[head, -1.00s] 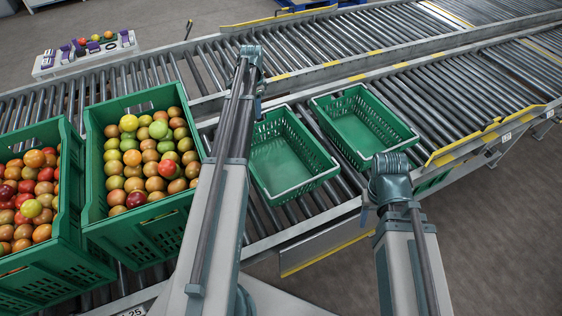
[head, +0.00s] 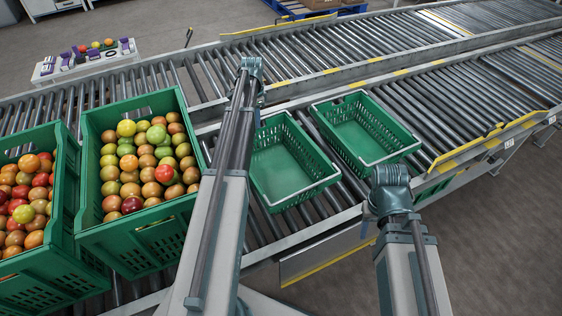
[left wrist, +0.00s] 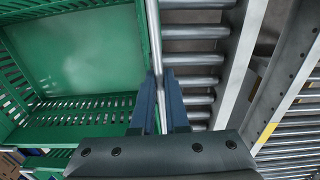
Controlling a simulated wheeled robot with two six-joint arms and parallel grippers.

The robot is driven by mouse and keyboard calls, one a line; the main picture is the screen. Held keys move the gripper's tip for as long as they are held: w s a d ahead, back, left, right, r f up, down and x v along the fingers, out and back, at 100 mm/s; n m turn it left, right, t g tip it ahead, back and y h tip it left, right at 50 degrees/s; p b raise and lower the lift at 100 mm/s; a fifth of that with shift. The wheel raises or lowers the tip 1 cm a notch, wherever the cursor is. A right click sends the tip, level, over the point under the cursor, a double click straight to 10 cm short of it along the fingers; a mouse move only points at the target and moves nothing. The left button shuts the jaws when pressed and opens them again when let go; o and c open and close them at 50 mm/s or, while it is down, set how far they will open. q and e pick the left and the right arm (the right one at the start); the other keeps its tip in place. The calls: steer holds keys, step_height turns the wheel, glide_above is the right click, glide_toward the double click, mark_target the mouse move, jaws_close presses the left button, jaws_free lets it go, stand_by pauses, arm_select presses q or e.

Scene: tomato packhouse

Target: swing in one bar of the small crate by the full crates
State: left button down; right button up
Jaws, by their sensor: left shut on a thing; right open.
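The small green crate (head: 287,197) by the full crates stands empty on the roller conveyor, just right of a full crate. Its pale bar (left wrist: 153,35) runs along the crate's edge in the left wrist view. My left gripper (head: 257,106) is at the crate's far left corner in the head view, partly hidden behind my arm. In the left wrist view its blue fingers (left wrist: 159,84) are shut on that bar. I cannot tell how far the bar is swung. My right gripper (head: 371,212) is open and empty, near the conveyor's front edge.
Two full tomato crates (head: 140,237) stand at the left. A second empty small crate (head: 392,157) stands right of the first. A yellow-edged guard rail (head: 470,150) lies further right. A white bench (head: 85,65) with samples stands at the back left.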

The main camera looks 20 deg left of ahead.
arm_select(q)
steer(key=shift+r, duration=0.15)
stand_by(0.3)
steer(key=shift+r+p, duration=0.35)
steer(key=shift+p, duration=0.1)
steer(key=shift+r, duration=0.1)
steer(key=shift+s+d+r+p, duration=0.15)
steer(key=shift+r+p, duration=0.2)
steer(key=shift+p, duration=0.1)
